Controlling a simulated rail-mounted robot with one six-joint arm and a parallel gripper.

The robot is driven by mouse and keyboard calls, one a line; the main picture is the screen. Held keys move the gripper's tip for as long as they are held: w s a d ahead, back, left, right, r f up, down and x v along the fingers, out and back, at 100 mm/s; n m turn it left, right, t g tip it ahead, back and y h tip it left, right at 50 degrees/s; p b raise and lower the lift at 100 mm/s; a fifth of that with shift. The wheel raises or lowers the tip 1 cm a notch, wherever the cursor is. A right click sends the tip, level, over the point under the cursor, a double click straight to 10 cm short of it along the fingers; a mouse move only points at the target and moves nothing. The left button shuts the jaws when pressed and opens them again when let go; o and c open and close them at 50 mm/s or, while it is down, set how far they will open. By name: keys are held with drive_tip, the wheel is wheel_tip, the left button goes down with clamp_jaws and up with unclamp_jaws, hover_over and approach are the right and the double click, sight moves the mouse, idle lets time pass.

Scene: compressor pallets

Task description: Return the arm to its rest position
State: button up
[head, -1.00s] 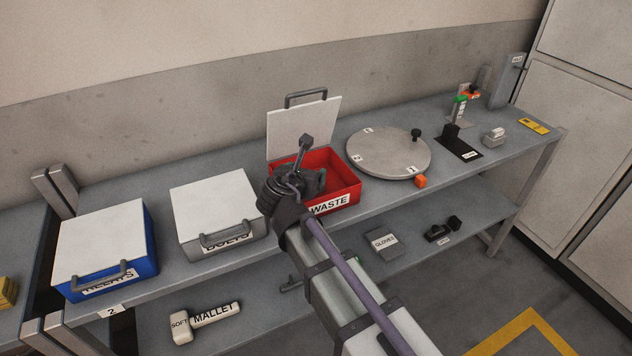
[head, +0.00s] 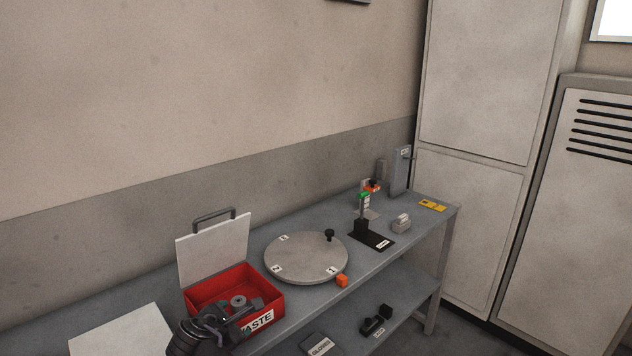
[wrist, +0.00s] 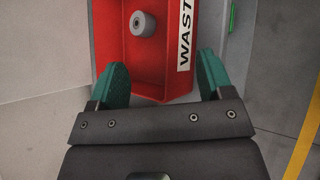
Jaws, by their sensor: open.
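My gripper (head: 222,322) is at the lower left of the head view, by the front left of the red WASTE bin (head: 267,292). In the wrist view, its two green fingers (wrist: 162,76) are spread apart with nothing between them. The bin (wrist: 118,62) shows beyond the fingers, with its white lid (head: 214,250) standing open. A grey cylindrical part (wrist: 144,24) lies inside the bin and also shows in the head view (head: 238,301). Most of my arm is out of the head view.
A white-lidded box (head: 122,335) is left of the bin.

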drive_tip(key=s+d+f+m+g+p, duration=0.1)
drive_tip(key=s+d+m+g, duration=0.1)
drive_tip(key=d+m, duration=0.6)
drive_tip(key=s+d+f+m+g+y+p, duration=0.1)
drive_tip(key=d+m+g, duration=0.4)
drive_tip(key=d, duration=1.2)
drive_tip(key=s+d+f+m+g+p, duration=0.1)
drive_tip(key=s+d+m+g+p, duration=0.1)
drive_tip(key=d+m, duration=1.1)
drive_tip(key=shift+s+g, duration=0.9)
drive_tip(key=shift+s, duration=0.1)
